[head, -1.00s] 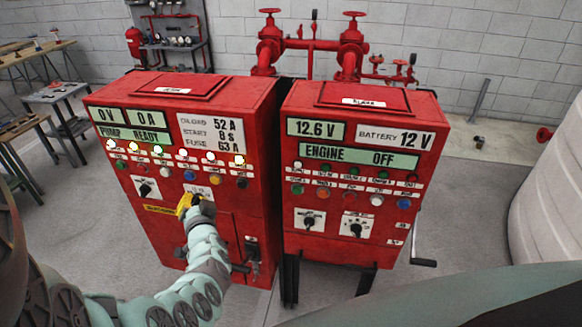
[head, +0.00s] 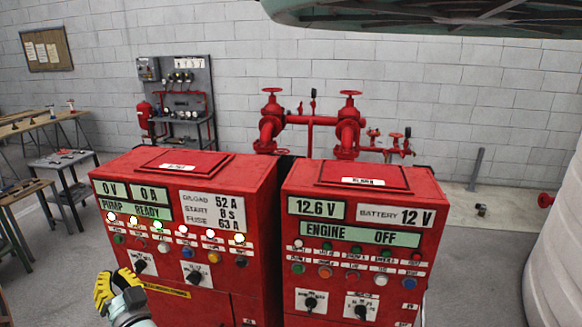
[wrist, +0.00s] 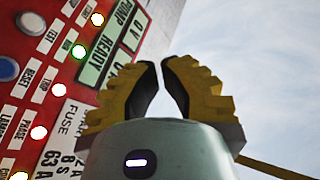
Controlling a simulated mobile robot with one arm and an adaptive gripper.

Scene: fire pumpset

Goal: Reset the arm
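My gripper (head: 114,284) is at the lower left in the head view, in front of the left edge of the left red pump panel (head: 240,285). It has two yellow fingers with dark inner pads. In the wrist view my gripper (wrist: 161,85) points up past the panel, with a narrow gap between its fingers and nothing between them. The fingers look clear of the panel face, its lamps and its knobs. Most of my arm is out of the head view.
The right red engine panel (head: 430,240) stands beside the left one and reads ENGINE OFF. Red pipes with valves (head: 311,120) rise behind. Workbenches (head: 65,165) are at the left and a pale tank (head: 555,240) is at the right.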

